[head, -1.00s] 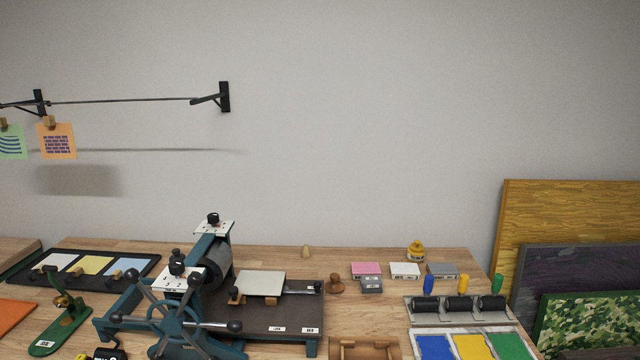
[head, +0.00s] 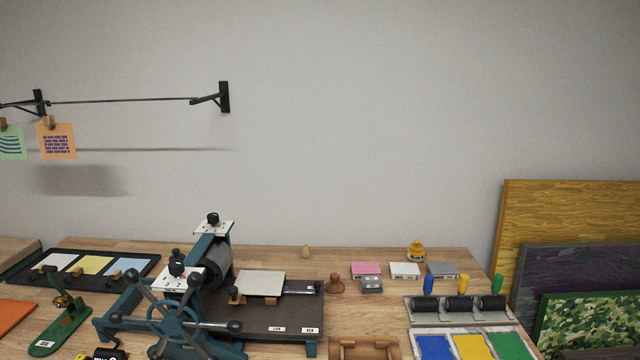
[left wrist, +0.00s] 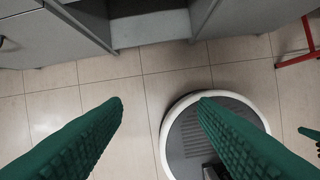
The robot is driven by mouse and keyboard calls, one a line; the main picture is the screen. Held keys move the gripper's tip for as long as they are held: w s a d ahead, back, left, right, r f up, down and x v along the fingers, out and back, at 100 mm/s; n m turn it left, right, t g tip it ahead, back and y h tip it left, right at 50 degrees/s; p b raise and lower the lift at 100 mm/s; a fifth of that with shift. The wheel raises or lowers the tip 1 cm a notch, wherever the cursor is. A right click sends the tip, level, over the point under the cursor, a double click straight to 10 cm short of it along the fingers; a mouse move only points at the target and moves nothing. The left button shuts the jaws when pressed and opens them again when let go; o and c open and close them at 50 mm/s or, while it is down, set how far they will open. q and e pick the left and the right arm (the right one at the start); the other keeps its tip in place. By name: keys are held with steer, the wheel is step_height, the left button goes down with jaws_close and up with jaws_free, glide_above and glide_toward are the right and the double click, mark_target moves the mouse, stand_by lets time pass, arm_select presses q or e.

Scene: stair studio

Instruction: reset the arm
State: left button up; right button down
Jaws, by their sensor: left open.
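My left gripper (left wrist: 160,105) shows in the left wrist view as two green ribbed fingers, spread wide apart with nothing between them. It points down over a tiled floor (left wrist: 60,100). Neither gripper shows in the head view, and my right gripper is in no view I can make out clearly.
A wooden bench (head: 375,310) carries a teal press (head: 170,320), rollers on a rack (head: 458,305), ink slabs (head: 470,347) and small blocks (head: 366,269). Boards (head: 570,210) lean at the right. Grey cabinets (left wrist: 50,35) stand beside the floor, with a red frame (left wrist: 298,58) nearby.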

arm_select(q)
steer(key=s+a+f+g, duration=0.1)
steer(key=s+f, duration=0.8)
steer(key=f, duration=0.4)
steer(key=s+a+f, duration=0.2)
steer(key=s+f, duration=0.8)
steer(key=f, duration=0.4)
steer(key=shift+a+g, duration=0.15)
steer(key=shift+g, duration=0.25)
steer(key=shift+s, duration=0.1)
